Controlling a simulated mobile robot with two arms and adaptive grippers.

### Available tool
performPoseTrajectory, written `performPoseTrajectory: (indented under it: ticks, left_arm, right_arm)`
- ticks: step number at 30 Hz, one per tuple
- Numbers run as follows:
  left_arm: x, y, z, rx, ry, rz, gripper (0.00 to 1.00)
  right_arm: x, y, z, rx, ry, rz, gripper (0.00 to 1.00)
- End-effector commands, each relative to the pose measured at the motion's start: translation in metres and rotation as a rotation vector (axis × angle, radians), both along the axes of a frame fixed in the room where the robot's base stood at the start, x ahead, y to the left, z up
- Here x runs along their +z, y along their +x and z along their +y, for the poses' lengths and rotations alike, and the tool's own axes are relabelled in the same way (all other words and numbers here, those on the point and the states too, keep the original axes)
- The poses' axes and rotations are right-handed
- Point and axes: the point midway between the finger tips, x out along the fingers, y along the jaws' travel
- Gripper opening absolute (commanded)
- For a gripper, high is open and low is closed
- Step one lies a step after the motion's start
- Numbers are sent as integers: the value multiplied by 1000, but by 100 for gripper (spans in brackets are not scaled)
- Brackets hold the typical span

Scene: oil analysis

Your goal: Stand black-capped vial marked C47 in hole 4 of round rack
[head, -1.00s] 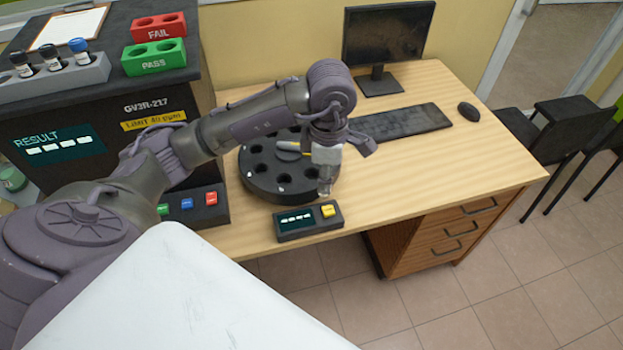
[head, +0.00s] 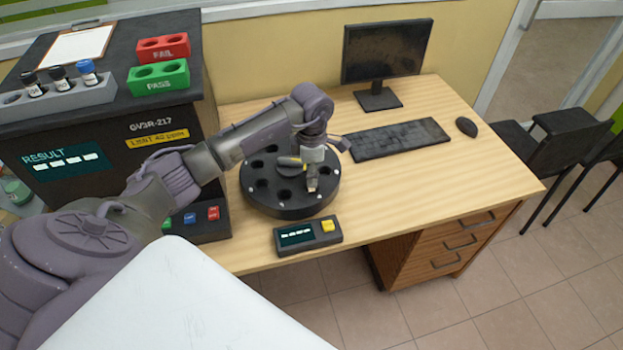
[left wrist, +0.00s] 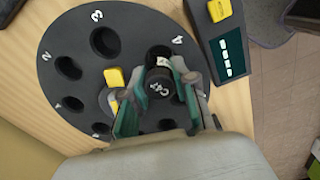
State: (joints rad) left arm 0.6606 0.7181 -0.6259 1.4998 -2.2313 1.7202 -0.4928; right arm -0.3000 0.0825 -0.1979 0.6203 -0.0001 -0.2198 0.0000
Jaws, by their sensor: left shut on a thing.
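The black-capped vial (left wrist: 159,86) shows in the left wrist view, its cap lettered C4 and a further character that is hard to read. My left gripper (head: 311,186) is shut on it; its fingers (left wrist: 158,98) lie on either side of the cap. The vial is over the round black rack (head: 262,203), beside the printed 4. The rack also shows in the left wrist view (left wrist: 66,38), with open holes near 2 and 3. My right gripper is not in view.
A small display box with a yellow button (head: 327,226) stands just in front of the rack. A keyboard (head: 397,139), monitor (head: 387,50) and mouse (head: 467,127) are behind and right. The analyser (head: 110,130) stands left, with a grey vial holder (head: 62,101) on top.

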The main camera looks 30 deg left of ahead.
Motion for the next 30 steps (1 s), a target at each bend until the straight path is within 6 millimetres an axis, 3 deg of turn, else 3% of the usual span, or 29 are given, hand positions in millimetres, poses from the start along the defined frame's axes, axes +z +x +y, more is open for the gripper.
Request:
performPoseTrajectory:
  ticks: [6, 16, 17, 20, 21, 30]
  left_arm:
    - [-28, -1, -1, -1, -1, 3, 0]
    - [-33, -1, 0, -1, 0, 1, 0]
    - [-32, -1, -1, -1, 0, 1, 33]
    - [-31, -1, -1, -1, 0, 2, 50]
    - [-31, -1, -1, -1, 0, 2, 53]
    - [-29, -1, -1, -1, 0, 2, 53]
  right_arm:
    - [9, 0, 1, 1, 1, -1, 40]
    - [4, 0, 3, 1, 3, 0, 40]
    - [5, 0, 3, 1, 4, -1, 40]
    - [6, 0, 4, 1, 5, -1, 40]
    - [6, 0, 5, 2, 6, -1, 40]
    - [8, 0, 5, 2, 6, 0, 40]
